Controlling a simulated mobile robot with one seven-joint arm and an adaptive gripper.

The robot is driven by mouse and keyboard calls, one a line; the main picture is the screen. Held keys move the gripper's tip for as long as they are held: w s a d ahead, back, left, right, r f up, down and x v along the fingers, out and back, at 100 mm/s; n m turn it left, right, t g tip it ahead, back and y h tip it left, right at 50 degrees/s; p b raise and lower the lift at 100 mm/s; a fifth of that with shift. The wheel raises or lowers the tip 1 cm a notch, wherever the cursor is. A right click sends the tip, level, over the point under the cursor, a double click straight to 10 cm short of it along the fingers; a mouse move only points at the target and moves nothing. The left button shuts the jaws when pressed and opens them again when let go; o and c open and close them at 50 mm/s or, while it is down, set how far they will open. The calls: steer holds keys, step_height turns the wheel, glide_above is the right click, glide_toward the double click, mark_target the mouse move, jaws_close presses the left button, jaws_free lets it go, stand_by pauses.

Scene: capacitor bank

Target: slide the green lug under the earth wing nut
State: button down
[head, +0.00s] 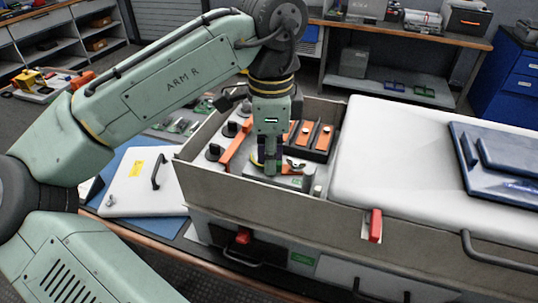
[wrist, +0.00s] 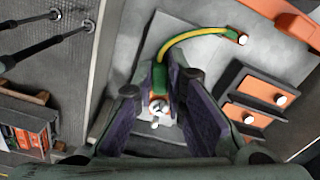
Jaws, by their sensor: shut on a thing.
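The green lug (wrist: 161,79) shows in the wrist view between the purple-padded fingers of my gripper (wrist: 162,80), at the end of a yellow-green cable (wrist: 196,33). My gripper is shut on it. A small metal stud or nut with an orange-red part (wrist: 158,108) shows between the pads, just below the lug in the picture; I cannot tell whether it is the earth wing nut or whether the lug touches it. In the head view my gripper (head: 270,167) points down into the open grey box, and its fingers hide the lug.
Orange-topped black blocks (head: 308,135) stand just behind my gripper, and an orange bar (head: 237,145) is to its left. The box's grey front wall (head: 250,195) rises close in front. A white lid (head: 145,185) with a black handle lies at the left.

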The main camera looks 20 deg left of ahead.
steer(key=shift+d, duration=0.1)
steer(key=c, duration=1.6)
jaws_free()
steer(key=shift+o, duration=0.2)
